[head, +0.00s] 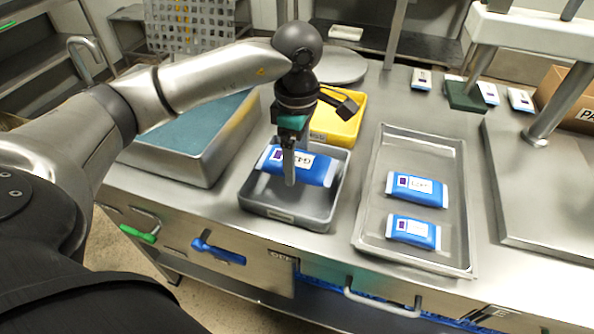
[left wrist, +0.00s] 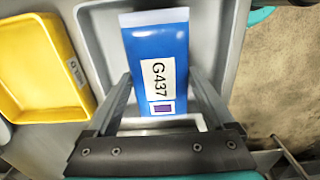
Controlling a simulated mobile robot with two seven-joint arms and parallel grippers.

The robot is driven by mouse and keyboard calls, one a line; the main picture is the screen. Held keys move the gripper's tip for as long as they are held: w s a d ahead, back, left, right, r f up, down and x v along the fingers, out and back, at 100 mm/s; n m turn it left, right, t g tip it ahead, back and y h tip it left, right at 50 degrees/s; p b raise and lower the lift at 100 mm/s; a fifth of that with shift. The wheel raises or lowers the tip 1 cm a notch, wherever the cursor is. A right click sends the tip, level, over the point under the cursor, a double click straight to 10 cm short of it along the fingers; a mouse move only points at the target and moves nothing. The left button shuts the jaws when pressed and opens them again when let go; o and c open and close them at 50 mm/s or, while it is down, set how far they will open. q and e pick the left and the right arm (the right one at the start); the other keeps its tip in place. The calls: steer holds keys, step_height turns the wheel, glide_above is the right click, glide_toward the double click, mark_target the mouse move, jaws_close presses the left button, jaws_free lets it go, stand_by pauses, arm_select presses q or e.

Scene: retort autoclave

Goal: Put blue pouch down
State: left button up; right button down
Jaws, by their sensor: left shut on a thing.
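A blue pouch (head: 316,173) with a white G437 label is held by my left gripper (head: 292,165) over the grey bin (head: 330,212) in the head view. In the left wrist view the pouch (left wrist: 157,60) lies between the two fingers of my left gripper (left wrist: 160,95), with the grey bin (left wrist: 100,35) around and below it. The head view does not clearly show whether the pouch touches the bin floor. Two more blue pouches, one farther (head: 416,188) and one nearer (head: 413,231), lie in the metal tray (head: 372,215). My right gripper is not in view.
A yellow bin (head: 343,128) stands just behind the grey bin; it also shows in the left wrist view (left wrist: 40,70). A metal basin (head: 185,165) is on the left. Small white-labelled packs and a green block (head: 464,97) stand at the back right.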

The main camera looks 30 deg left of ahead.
mark_target(297, 171)
arm_select(q)
step_height(297, 171, down, 3)
steer(key=shift+r+b, duration=0.1)
steer(key=shift+b, duration=0.2)
steer(key=shift+f, duration=0.45)
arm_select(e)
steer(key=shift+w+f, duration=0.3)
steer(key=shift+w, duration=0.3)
arm_select(q)
steer(key=shift+f, duration=0.1)
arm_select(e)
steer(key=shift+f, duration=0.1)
arm_select(q)
steer(key=o, duration=1.2)
steer(key=shift+o, duration=0.2)
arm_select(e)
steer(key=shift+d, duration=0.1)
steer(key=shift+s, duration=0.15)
